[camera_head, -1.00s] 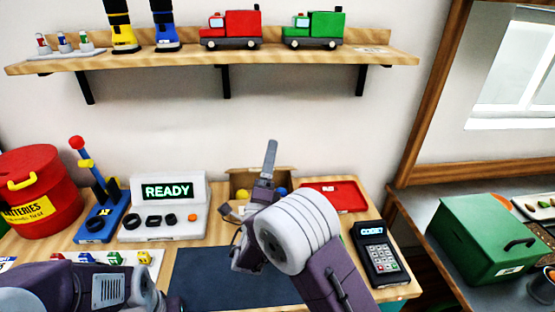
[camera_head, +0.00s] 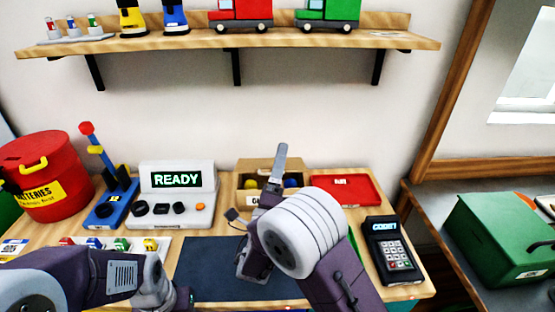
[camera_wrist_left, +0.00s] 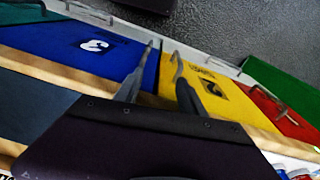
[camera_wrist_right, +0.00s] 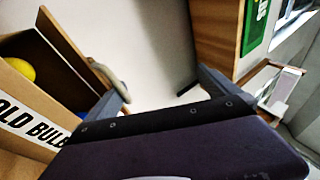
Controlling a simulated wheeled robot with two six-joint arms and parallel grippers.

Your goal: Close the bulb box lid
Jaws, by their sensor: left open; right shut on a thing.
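The bulb box (camera_head: 256,199) is a brown cardboard box at the back of the table, with yellow and blue bulbs visible inside. A raised brown panel (camera_head: 268,164) stands at its back; the box is open. In the right wrist view the box (camera_wrist_right: 35,115) is at left, beside a finger. My right gripper (camera_head: 281,160) is upright in front of the box.
A red tray (camera_head: 345,190) is right of the box, and a card terminal (camera_head: 390,250) is in front of it. A READY console (camera_head: 177,205) is at left. A dark mat (camera_head: 215,270) lies in front. A shelf (camera_head: 230,43) hangs above.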

